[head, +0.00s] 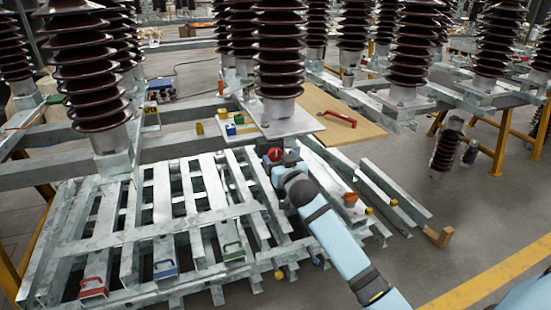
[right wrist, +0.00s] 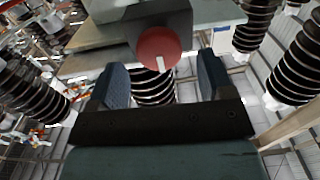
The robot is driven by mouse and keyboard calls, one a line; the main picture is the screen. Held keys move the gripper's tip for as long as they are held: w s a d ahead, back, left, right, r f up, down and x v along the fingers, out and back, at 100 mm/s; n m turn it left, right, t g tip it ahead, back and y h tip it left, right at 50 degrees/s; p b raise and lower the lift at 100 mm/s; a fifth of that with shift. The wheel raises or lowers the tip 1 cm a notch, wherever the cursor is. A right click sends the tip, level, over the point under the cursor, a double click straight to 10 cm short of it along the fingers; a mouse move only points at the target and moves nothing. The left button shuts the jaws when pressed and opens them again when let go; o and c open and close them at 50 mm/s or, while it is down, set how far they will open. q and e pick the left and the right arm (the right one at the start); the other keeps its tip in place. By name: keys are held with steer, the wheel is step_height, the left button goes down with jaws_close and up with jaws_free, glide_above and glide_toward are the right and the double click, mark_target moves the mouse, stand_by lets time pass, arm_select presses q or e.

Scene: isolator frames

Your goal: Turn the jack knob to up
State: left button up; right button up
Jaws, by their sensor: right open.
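The jack knob is a round red knob with a white pointer mark. In the right wrist view the knob (right wrist: 157,46) is on a grey housing (right wrist: 190,22), and its white mark points toward the bottom of the picture. In the head view the knob (head: 274,154) shows just beyond my right gripper (head: 281,163), under the edge of a metal plate. My right gripper (right wrist: 162,68) is open, with its two dark blue fingers apart. The knob appears between and just beyond the fingertips; I cannot tell whether they touch it. My left gripper is not in view.
A tall brown ribbed insulator (head: 277,50) stands on the plate above the knob. Steel beams (head: 150,225) with coloured handles lie at the left and below. A wooden board (head: 335,115) carries a red handle (head: 339,118). Open floor (head: 470,220) is at the right.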

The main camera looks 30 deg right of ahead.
mark_target(276, 155)
steer(key=x, duration=0.3)
steer(key=shift+w, duration=0.15)
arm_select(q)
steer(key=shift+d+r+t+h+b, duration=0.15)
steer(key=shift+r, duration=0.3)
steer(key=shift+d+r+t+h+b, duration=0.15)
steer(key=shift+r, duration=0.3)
arm_select(e)
steer(key=shift+w+d, duration=0.1)
steer(key=shift+w, duration=0.1)
steer(key=c, duration=0.9)
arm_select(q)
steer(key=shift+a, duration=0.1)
